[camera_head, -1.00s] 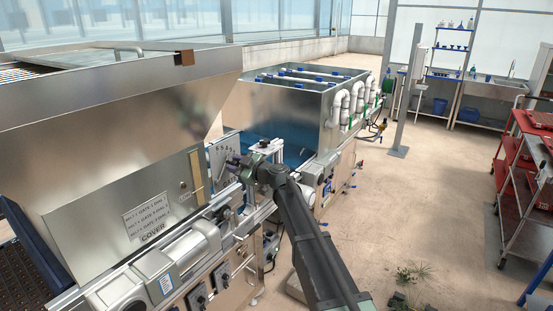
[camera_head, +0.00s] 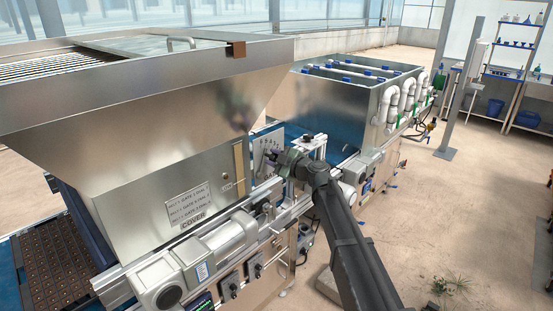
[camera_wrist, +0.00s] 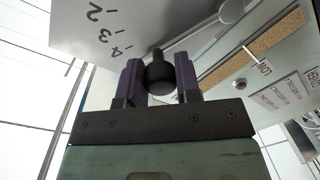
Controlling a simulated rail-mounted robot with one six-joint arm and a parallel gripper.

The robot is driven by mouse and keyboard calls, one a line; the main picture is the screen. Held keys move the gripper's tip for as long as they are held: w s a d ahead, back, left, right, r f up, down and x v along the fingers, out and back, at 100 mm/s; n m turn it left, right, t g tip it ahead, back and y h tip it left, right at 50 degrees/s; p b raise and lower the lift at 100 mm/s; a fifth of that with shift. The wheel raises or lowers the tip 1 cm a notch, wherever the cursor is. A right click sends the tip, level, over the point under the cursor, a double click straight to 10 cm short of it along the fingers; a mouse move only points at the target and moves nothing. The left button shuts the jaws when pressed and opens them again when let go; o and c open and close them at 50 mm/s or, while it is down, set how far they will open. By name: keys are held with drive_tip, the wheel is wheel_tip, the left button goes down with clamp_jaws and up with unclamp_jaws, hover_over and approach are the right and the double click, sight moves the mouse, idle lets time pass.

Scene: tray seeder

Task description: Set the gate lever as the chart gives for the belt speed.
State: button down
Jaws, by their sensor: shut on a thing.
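The gate lever's black round knob (camera_wrist: 160,76) sits between the two purple fingers of my gripper (camera_wrist: 160,82) in the wrist view. My gripper is shut on it. In the head view my gripper (camera_head: 282,160) is at the pale scale plate (camera_head: 264,146) beside the hopper, and it hides the lever there. The scale plate (camera_wrist: 100,38) in the wrist view shows the marks 4, 3 and 2; which mark the lever points to I cannot tell. The chart (camera_head: 188,205) is on the hopper front above the word COVER; its lines are too small to read surely.
The steel hopper (camera_head: 130,120) stands left of my arm. A lit green display (camera_head: 201,303) is at the bottom edge, too small to read. Control knobs (camera_head: 245,280) sit below the rail. A second steel bin (camera_head: 335,105) stands behind. Open floor lies to the right.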

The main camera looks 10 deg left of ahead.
drive_tip(key=c, duration=0.8)
unclamp_jaws()
drive_tip(key=v, duration=1)
drive_tip(key=shift+s+d+p, duration=0.3)
drive_tip(key=shift+p, duration=0.05)
drive_tip(key=s+d+f+m+g+h, duration=0.4)
drive_tip(key=s+f+m+g+h, duration=0.1)
drive_tip(key=s+f+m, duration=0.5)
drive_tip(key=s+d+f+m+g+h, duration=0.1)
drive_tip(key=s+d+f+m+h, duration=0.1)
drive_tip(key=s+d, duration=0.4)
drive_tip(key=s+d+f+m+g+h, duration=0.1)
drive_tip(key=s+d+m+h, duration=0.4)
drive_tip(key=d, duration=0.5)
drive_tip(key=s+d+f+m+h, duration=0.3)
drive_tip(key=s+d+m, duration=0.1)
drive_tip(key=s+d, duration=0.3)
drive_tip(key=shift+s+d+m+g+h, duration=0.15)
drive_tip(key=shift+d+m+g, duration=0.05)
drive_tip(key=shift+d, duration=0.25)
drive_tip(key=shift+s+d+m+g+h, duration=0.15)
drive_tip(key=shift+d+m+g, duration=0.05)
drive_tip(key=shift+d, duration=0.25)
